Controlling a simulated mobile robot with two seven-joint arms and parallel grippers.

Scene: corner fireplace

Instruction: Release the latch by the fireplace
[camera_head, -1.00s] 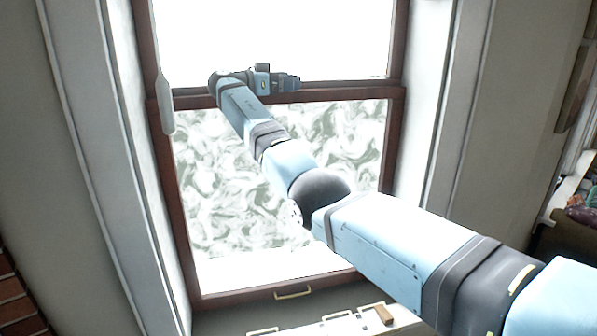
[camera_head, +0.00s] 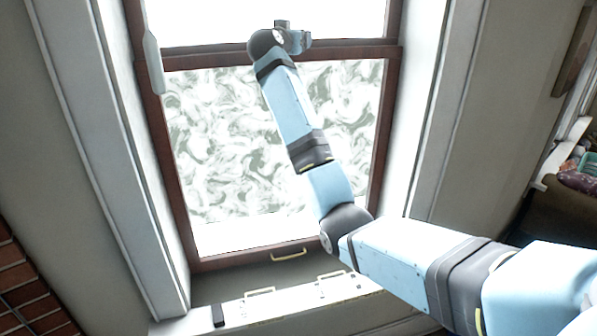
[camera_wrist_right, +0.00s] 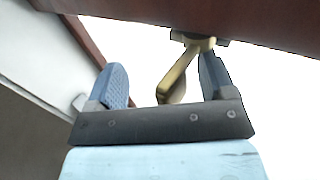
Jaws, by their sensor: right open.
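The window latch (camera_wrist_right: 178,78) is a brass-coloured lever hanging from a dark mount under the brown window rail (camera_wrist_right: 190,18) in the right wrist view. My right gripper (camera_wrist_right: 162,76) is open, with the lever between its two blue fingers. The lever is much closer to the right-hand finger; I cannot tell if they touch. In the head view my right arm reaches up to the window's middle rail (camera_head: 220,58), and its wrist (camera_head: 275,42) hides the latch. My left gripper is not in view.
The window's frosted lower pane (camera_head: 225,140) has a brass pull (camera_head: 288,255) below it. A pale sill (camera_head: 270,303) with small brass handles and a black object (camera_head: 218,316) lies beneath. Red brick (camera_head: 25,290) stands at lower left, and cluttered furniture (camera_head: 570,190) at right.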

